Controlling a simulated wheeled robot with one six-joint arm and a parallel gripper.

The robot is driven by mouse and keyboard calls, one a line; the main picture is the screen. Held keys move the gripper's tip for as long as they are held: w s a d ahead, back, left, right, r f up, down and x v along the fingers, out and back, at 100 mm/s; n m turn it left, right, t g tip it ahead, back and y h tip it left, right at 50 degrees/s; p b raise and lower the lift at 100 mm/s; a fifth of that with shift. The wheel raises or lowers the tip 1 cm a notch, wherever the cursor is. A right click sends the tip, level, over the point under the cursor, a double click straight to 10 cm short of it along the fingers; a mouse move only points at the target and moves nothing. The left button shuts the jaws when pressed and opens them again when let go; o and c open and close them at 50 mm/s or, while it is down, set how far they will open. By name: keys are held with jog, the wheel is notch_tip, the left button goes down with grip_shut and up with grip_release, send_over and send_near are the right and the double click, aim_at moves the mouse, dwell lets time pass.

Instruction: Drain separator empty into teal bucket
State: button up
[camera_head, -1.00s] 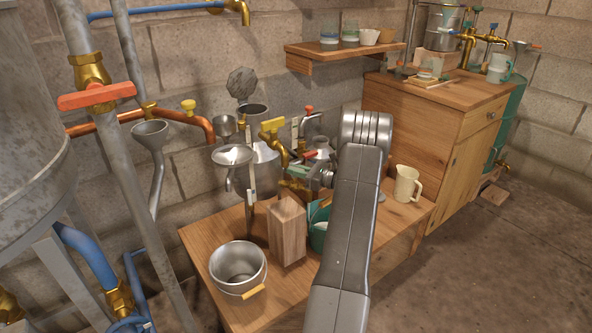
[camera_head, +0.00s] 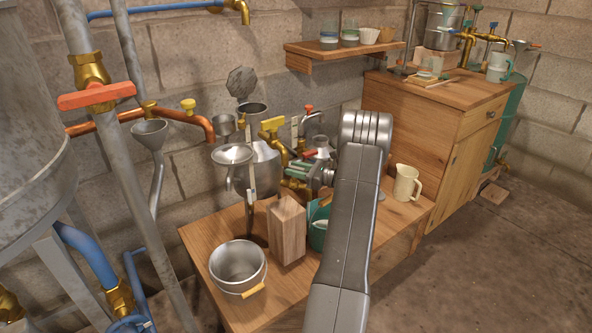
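The separator (camera_head: 264,158), a grey metal vessel, stands at the back of the low wooden bench. A brass valve with a yellow handle (camera_head: 272,125) is on its upper front, and a lower brass tap (camera_head: 294,186) is beneath. The teal bucket (camera_head: 317,234) is below and right of the tap, partly hidden by my arm and a wooden block; something pale shows inside. My gripper (camera_head: 303,172) is beside the lower tap, pointing left. Its fingers are small and overlap the brass parts, so their opening and any contact are unclear.
A wooden block (camera_head: 287,230) stands left of the teal bucket. A metal bucket with a yellow grip (camera_head: 238,267) is at the bench's front left. A cream jug (camera_head: 407,183) stands right of my arm.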

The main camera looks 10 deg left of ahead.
jog(key=p+v, duration=0.2)
jog(key=v, duration=1.1)
jog(key=shift+d, duration=0.35)
jog(key=b+x, duration=0.2)
jog(key=x, duration=1.2)
jog(key=shift+d, duration=0.1)
jog(key=shift+s, duration=0.1)
